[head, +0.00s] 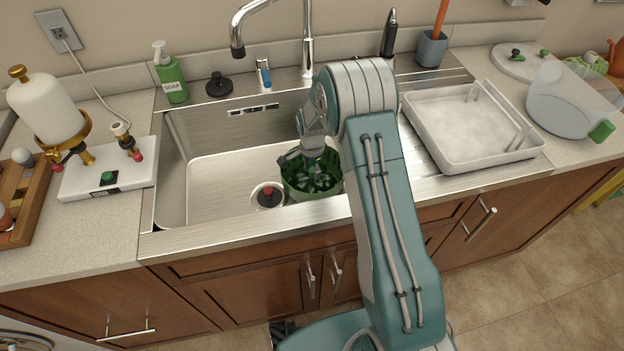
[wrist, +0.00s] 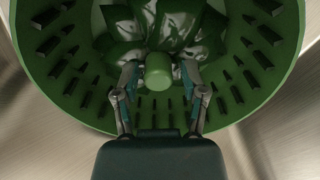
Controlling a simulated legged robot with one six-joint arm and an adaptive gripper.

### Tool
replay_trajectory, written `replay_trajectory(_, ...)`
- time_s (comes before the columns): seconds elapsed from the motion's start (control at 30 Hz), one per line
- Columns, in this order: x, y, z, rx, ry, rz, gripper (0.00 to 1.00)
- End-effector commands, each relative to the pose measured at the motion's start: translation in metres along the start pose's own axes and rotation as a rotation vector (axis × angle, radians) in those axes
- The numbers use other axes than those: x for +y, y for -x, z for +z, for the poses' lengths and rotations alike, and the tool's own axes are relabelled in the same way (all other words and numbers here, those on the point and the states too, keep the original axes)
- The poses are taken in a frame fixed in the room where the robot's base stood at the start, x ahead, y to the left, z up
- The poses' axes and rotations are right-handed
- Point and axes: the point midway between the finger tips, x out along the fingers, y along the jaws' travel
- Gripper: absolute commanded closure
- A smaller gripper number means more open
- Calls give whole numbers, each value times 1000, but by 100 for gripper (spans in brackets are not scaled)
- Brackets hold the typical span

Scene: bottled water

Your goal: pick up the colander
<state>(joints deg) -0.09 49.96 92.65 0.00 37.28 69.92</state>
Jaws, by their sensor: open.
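The green colander (head: 300,184) sits in the steel sink basin, partly hidden by my arm in the head view. In the wrist view the colander (wrist: 75,95) fills most of the picture, with slotted walls and leafy greens (wrist: 190,25) inside. A green knob-like part (wrist: 159,72) stands near the middle of the wrist view. My gripper (wrist: 160,75) is open, with one finger on each side of this knob. In the head view my gripper (head: 312,150) reaches down over the colander. I cannot tell whether the fingers touch the knob.
The sink (head: 215,170) has a drain (head: 267,196) left of the colander. The faucet (head: 307,45) rises behind my arm. A white dish tray (head: 440,150) lies right of the sink. A soap bottle (head: 171,75) stands at the back left. The left part of the basin is clear.

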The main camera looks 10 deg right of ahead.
Motion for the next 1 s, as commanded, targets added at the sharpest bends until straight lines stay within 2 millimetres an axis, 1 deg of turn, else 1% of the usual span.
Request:
replay_trajectory(0.03, 1, -10, -1, -2, -1, 5, 45)
replay_trajectory(0.1, 1, -22, -2, -2, -1, 4, 45)
replay_trajectory(0.2, 1, -34, -2, -2, 0, 4, 45)
replay_trajectory(0.3, 0, -39, -2, 0, 0, 1, 45)
replay_trajectory(0.5, 0, -39, -2, 0, 0, 1, 45)
replay_trajectory(0.53, 0, -39, -2, 0, 0, 1, 53)
replay_trajectory(0.57, 0, -39, -2, 0, 0, 1, 67)
replay_trajectory(0.6, 0, -39, -2, 0, 0, 1, 85)
replay_trajectory(0.63, 0, -39, -2, 0, 0, 1, 98)
replay_trajectory(0.67, 0, -39, -2, 0, 0, 1, 100)
replay_trajectory(1.0, 0, -36, -2, 0, 0, 0, 100)
